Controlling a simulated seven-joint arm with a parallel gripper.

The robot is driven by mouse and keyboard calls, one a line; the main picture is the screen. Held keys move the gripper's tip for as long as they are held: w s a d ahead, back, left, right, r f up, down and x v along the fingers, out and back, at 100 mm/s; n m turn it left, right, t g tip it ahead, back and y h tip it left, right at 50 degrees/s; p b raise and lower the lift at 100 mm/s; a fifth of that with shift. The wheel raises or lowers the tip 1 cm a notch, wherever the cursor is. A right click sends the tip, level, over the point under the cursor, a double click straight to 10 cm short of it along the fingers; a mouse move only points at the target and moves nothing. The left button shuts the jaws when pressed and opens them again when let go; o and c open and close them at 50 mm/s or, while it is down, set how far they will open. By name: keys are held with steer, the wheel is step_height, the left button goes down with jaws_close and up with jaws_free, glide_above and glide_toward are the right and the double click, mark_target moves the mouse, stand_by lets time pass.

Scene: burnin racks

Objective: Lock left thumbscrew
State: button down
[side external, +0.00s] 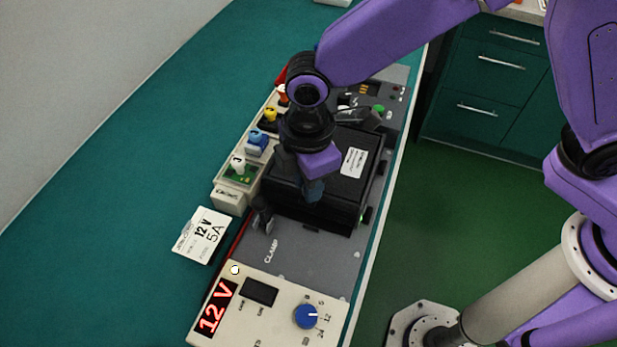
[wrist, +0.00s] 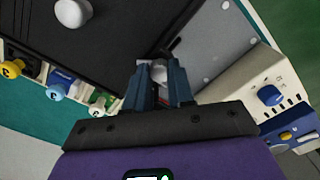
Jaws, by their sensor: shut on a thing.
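My gripper (wrist: 160,88) has its two dark blue fingers closed on a small pale round knob (wrist: 158,71), which looks like a thumbscrew. The fingers hide most of it, so its turn position cannot be read. It sits by the edge of a black box (wrist: 110,38), near the grey base plate (wrist: 212,48). In the side external view my gripper (side external: 313,188) points down at the near side of the black box (side external: 338,186), and the knob is hidden there. A second white knob (wrist: 72,13) shows on the box in the wrist view.
A cream power unit (side external: 275,315) with a blue dial (side external: 306,316) and a red "12 V" display stands in front. Coloured connector blocks (side external: 257,143) line the box's left side. A white "12 V 5A" card (side external: 202,236) lies on the green bench (side external: 110,240), which is otherwise clear at left.

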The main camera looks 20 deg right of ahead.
steer(key=m, duration=0.7)
stand_by(0.6)
steer(key=shift+r, duration=0.1)
steer(key=c, duration=1)
jaws_free()
step_height(320, 180, up, 17)
steer(key=shift+r, duration=0.15)
